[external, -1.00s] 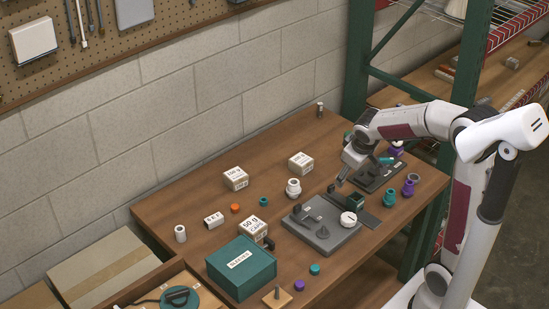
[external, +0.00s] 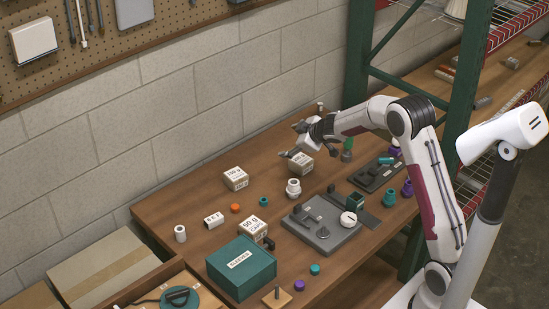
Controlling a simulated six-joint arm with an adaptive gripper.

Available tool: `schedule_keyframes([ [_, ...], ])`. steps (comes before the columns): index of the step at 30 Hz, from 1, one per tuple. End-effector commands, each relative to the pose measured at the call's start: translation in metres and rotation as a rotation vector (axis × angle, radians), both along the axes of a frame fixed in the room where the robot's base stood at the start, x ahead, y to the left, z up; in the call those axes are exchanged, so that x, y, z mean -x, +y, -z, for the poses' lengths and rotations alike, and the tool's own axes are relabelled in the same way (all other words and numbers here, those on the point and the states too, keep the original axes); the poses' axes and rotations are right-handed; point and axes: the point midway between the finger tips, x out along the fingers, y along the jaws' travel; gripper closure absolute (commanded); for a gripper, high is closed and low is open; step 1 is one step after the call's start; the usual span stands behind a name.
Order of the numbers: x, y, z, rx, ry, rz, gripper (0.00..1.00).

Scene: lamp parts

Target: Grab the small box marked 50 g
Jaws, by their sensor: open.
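A small white-and-tan box whose label reads 50 g (external: 253,230) sits on the wooden table behind the teal box, with a dark clamp-like part at its right. A similar box (external: 235,179) stands farther back; its label is too small to read surely. A third similar box (external: 300,164) stands back right, its label too small to read. My gripper (external: 292,140) is open and empty, tilted sideways above the third box. It is well behind and to the right of the 50 g box. Whether a finger touches the third box cannot be told.
A teal box (external: 240,268) stands at the front left of the table. A grey fixture plate (external: 322,225) with upright parts lies mid-table. A white ringed part (external: 293,188), a white cylinder (external: 180,233) and an orange cap (external: 235,208) stand around. The table's back left is clear.

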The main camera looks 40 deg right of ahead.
Motion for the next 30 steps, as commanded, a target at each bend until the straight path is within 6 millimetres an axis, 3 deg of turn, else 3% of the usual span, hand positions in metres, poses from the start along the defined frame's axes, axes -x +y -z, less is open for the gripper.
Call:
schedule_keyframes([
  [6, -0.043, 0.024, 0.024, -0.03, -0.07, -0.177, 0.35],
  [15, -0.07, 0.078, 0.058, -0.118, -0.13, -0.464, 0.35],
  [23, -0.059, 0.126, 0.081, -0.225, -0.131, -0.717, 0.35],
  [30, -0.03, 0.164, 0.091, -0.328, -0.088, -0.936, 0.35],
])
